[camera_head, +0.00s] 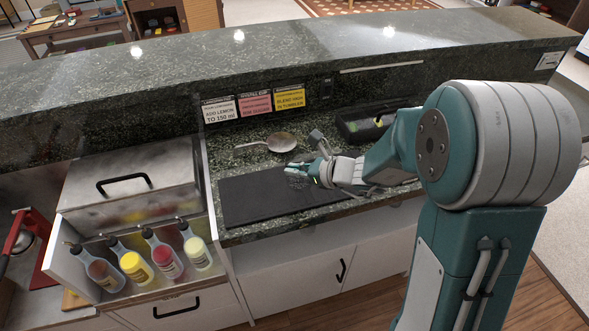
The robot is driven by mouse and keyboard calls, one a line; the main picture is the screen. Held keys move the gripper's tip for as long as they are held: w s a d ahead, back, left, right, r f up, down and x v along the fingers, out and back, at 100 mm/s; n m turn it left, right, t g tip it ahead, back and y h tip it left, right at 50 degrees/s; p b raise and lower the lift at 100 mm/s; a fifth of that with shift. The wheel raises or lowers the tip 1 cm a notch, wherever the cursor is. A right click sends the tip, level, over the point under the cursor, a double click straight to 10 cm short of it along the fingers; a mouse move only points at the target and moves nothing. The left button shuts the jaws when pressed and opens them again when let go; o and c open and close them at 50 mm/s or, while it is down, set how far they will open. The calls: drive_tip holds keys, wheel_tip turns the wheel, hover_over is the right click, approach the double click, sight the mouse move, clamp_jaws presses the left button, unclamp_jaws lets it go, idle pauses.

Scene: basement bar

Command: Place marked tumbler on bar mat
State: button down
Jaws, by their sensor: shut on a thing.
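The black bar mat (252,197) lies flat on the lower dark green counter. My gripper (303,168) is over the mat's right part, seen small and from the side. It is shut on a small clear thing, which I take to be the marked tumbler (297,180). The tumbler is faint against the dark mat, and its markings cannot be read. I cannot tell whether its base touches the mat.
A metal strainer or spoon (281,142) lies behind the mat. A black caddy (366,124) stands behind my arm. Three note cards (255,105) hang on the back wall. Several bottles (136,266) stand in the rack at left. The mat's left part is clear.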

drive_tip(key=shift+f, duration=0.2)
drive_tip(key=c, duration=0.8)
unclamp_jaws()
